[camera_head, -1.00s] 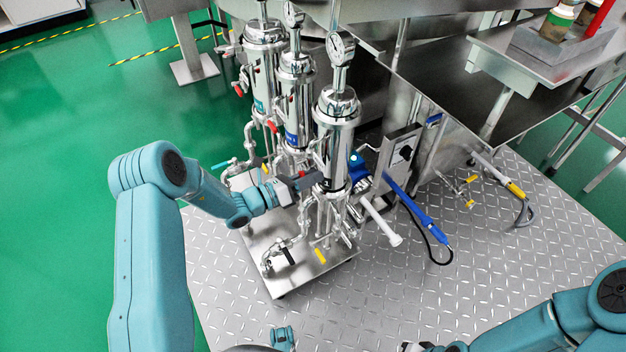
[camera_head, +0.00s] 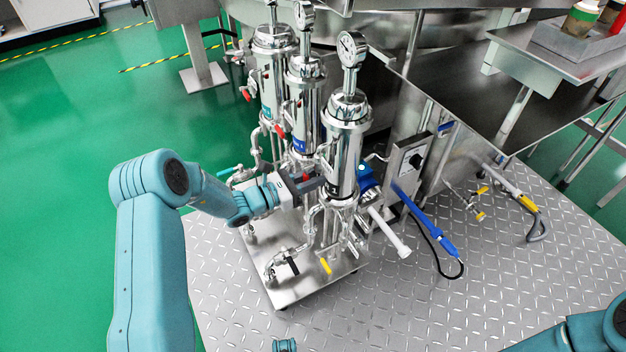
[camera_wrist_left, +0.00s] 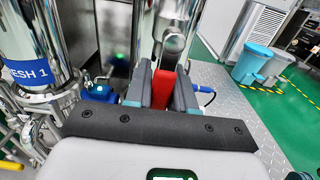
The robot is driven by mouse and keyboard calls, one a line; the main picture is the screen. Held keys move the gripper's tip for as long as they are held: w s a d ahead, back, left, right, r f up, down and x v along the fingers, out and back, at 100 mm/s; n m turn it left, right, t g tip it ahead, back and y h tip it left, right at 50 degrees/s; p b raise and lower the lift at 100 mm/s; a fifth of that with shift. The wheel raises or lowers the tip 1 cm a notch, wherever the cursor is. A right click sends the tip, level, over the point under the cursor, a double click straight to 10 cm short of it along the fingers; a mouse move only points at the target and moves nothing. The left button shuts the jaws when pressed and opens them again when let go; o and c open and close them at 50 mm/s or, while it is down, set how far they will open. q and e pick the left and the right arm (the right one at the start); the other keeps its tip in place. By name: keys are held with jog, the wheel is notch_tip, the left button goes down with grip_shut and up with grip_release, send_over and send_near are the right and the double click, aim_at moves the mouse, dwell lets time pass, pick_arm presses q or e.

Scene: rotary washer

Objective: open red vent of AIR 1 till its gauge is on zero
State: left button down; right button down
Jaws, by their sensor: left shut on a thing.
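Three steel filter housings stand on a wheeled steel plate, each with a round gauge on top. My left gripper (camera_head: 312,185) is at the side of the nearest housing (camera_head: 343,155), whose gauge (camera_head: 351,49) has a needle too small to read. In the left wrist view the gripper's two fingers (camera_wrist_left: 163,80) are shut on a red vent handle (camera_wrist_left: 162,90). The handle is mostly hidden by the gripper in the head view. The nearest housing's label is not readable. My right gripper is out of view.
The middle housing (camera_head: 304,110) has a blue label band, ending "ESH 1" in the left wrist view. Pipes and a yellow-handled valve (camera_head: 325,266) lie low in front. The patterned floor at front is clear.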

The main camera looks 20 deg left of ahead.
pick_arm(q)
jog(key=shift+a, duration=0.1)
dwell(0.3)
jog(key=c, duration=1)
grip_release()
jog(key=shift+c, duration=0.2)
jog(key=p+v, duration=0.3)
jog(key=v, duration=1.3)
jog(key=shift+p, duration=0.35)
jog(key=shift+s, duration=0.15)
